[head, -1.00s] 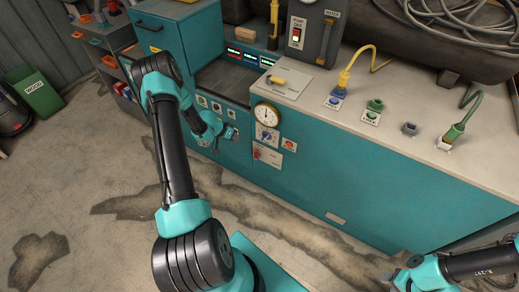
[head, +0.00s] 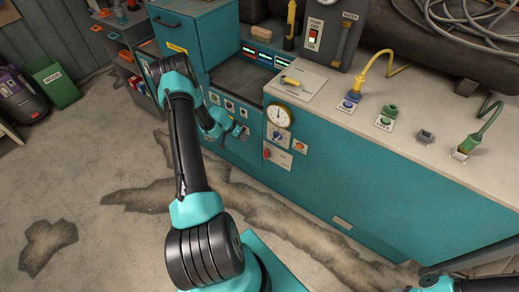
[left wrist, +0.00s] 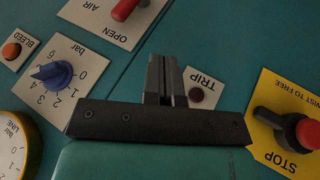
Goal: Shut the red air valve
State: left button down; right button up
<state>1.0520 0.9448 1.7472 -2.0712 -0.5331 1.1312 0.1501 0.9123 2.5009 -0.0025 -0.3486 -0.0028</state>
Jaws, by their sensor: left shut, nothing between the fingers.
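The red air valve (head: 267,153) is a small red handle on a white plate on the teal cabinet front, below the round yellow gauge. In the left wrist view the red handle (left wrist: 123,9) is cut by the top edge, on a plate marked OPEN and AIR. My left gripper (head: 241,130) is in front of the cabinet, left of and a little above the valve in the head view. Its fingers (left wrist: 166,78) are together and empty, apart from the valve. My right arm shows only at the bottom right edge of the head view; its fingers are out of frame.
The yellow gauge (head: 280,116) is above the valve. The counter holds coloured connectors and hoses.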

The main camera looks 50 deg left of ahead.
aim_at(267, 154)
pick_arm(q)
jog(key=w+d+f, duration=0.4)
jog(key=d+f, duration=0.2)
jog(key=d, duration=0.1)
jog(key=shift+w+f, duration=0.3)
jog(key=shift+w, duration=0.05)
jog(key=shift+s, duration=0.1)
dwell(0.3)
